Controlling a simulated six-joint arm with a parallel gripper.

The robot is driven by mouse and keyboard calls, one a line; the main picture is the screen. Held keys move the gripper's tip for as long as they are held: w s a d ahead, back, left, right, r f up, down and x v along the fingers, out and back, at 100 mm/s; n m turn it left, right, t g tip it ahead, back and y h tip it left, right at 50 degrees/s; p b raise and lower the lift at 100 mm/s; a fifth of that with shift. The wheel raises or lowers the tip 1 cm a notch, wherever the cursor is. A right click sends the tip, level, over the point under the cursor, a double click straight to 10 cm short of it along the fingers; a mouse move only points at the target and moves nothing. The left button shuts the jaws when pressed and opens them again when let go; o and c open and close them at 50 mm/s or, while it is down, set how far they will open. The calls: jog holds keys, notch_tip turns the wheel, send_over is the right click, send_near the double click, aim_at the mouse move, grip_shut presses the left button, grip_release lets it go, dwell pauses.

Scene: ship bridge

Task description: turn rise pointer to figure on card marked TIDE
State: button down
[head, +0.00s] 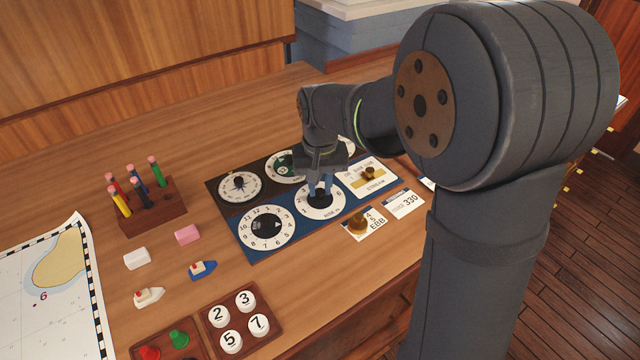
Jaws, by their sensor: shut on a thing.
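The rise dial (318,211) is a white round face on the blue panel, with its label partly readable below it. My gripper (320,191) points down over this dial, shut on the dark pointer knob (318,201) at its centre. The fingers hide much of the knob and the top of the face, so I cannot tell which figure it points to. A white card (376,226) reading "4" and "EBB" lies in front of the panel. A brass weight (357,226) stands on it and covers part of its print; I cannot read the word TIDE.
A clock-like dial (267,240) is left of the rise dial, and a STREAM plate (378,184) is right. A card reading 330 (407,204) lies farther right. A pen block (153,205), erasers, toy boats and a tray of numbered discs (242,347) stand left and front.

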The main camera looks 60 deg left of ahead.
aim_at(320, 191)
jog(key=c, duration=1.3)
grip_release()
jog(key=shift+o, duration=0.2)
jog(key=shift+r, duration=0.1)
notch_tip(320, 191, up, 17)
jog(key=shift+r, duration=0.2)
notch_tip(320, 191, down, 18)
jog(key=shift+r, duration=0.2)
